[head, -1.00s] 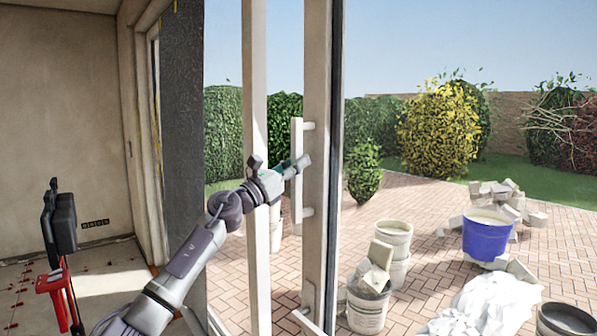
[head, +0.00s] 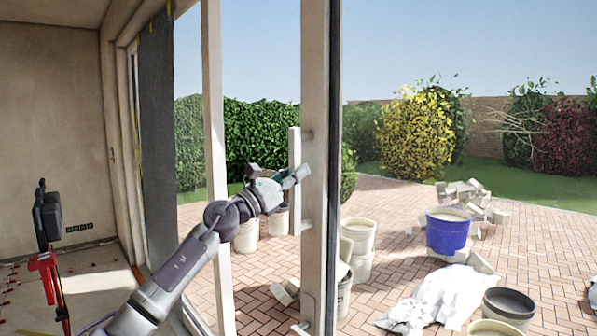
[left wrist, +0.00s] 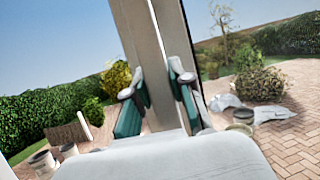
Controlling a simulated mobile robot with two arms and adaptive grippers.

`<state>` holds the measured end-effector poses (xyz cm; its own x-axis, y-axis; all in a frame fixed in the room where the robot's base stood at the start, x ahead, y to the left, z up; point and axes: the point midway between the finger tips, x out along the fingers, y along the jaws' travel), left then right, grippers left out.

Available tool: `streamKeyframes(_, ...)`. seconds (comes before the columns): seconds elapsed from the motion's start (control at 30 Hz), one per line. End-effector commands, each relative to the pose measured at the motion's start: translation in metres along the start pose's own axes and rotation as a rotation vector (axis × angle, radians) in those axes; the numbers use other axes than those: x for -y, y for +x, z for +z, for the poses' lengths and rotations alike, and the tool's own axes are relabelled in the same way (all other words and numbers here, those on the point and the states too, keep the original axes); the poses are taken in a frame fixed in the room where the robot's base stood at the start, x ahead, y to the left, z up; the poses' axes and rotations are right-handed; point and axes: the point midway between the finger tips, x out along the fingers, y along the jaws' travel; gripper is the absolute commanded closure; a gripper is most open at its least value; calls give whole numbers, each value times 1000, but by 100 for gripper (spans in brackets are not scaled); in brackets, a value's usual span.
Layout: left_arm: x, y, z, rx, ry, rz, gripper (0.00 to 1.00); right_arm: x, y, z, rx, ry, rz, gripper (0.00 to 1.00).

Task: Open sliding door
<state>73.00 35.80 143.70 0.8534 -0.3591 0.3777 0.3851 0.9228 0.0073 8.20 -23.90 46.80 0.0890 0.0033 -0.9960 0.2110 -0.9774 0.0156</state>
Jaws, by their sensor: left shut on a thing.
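The sliding door shows in the head view as a tall beige upright (head: 315,120) with a glass pane to its right. A pale vertical bar handle (head: 294,150) stands off its left side on short mounts. My left gripper (head: 292,178), on the arm coming from the left, is shut on this handle around its middle. In the left wrist view, the two dark green-padded fingers (left wrist: 157,100) stand on either side of the handle, with the door upright (left wrist: 140,30) behind. The exact contact is partly hidden. My right gripper is not in view.
A slimmer beige post (head: 216,130) stands left of the door, with an open-looking gap between them. Outside are several buckets, including a blue one (head: 447,232), rubble and a white sheet (head: 440,300) on brick paving. A red-and-black tool (head: 47,250) stands indoors at left.

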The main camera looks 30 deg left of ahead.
Motion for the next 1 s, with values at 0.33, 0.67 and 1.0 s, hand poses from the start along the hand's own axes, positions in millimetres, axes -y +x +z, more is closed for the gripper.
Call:
streamKeyframes(0.33,-2,0,8,16,-1,12,100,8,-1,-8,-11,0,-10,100)
streamKeyframes(0.67,0,0,4,11,-2,7,52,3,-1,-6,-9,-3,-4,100)
streamKeyframes(1.0,0,-4,2,6,-2,6,52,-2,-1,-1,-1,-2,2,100)
